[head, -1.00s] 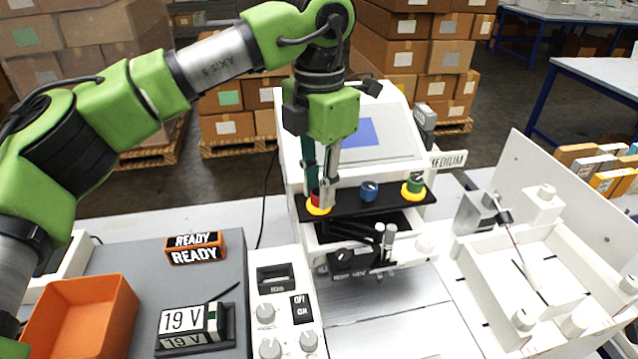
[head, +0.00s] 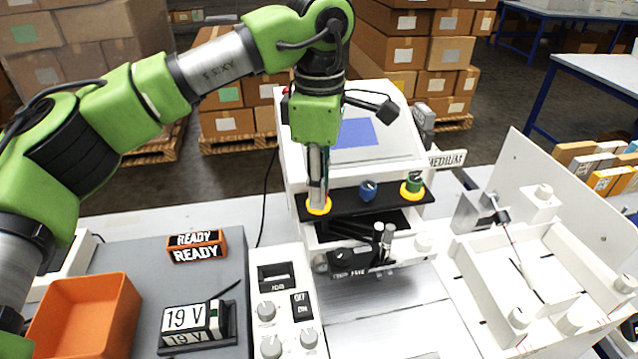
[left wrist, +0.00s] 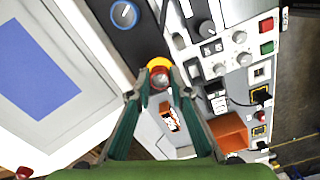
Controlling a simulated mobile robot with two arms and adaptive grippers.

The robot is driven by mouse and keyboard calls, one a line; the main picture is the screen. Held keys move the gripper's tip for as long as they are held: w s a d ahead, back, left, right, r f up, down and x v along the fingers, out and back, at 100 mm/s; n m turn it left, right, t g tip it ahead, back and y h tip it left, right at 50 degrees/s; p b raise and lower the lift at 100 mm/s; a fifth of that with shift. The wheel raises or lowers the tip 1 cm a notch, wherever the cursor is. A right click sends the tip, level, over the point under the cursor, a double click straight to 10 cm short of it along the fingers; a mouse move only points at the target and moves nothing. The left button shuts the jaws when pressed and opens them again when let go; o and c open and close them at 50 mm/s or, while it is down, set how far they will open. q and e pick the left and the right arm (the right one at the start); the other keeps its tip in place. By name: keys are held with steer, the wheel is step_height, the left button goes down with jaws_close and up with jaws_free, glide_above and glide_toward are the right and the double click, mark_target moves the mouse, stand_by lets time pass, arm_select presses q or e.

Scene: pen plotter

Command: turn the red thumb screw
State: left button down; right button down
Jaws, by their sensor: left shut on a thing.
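The red thumb screw (left wrist: 158,78) sits in a yellow ring at the end of the plotter's black bar. In the head view my gripper hides the screw, and only the yellow ring (head: 318,206) shows below the fingers. My left gripper (head: 318,190) points straight down over it. In the left wrist view the two fingertips of my left gripper (left wrist: 158,88) are shut on the red screw, one on each side. A blue knob (head: 368,190) and a green knob (head: 412,184) stand along the same bar. My right gripper is not in view.
The white plotter housing (head: 405,118) stands behind the bar. A white control box (head: 285,305) with knobs is at front left, beside an orange bin (head: 85,318) and a 19 V display (head: 195,322). A white walled tray (head: 478,290) is at right.

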arm_select(q)
steer(key=shift+m, duration=0.6)
steer(key=c, duration=1.8)
jaws_free()
steer(key=shift+c, duration=0.2)
step_height(320, 180, up, 12)
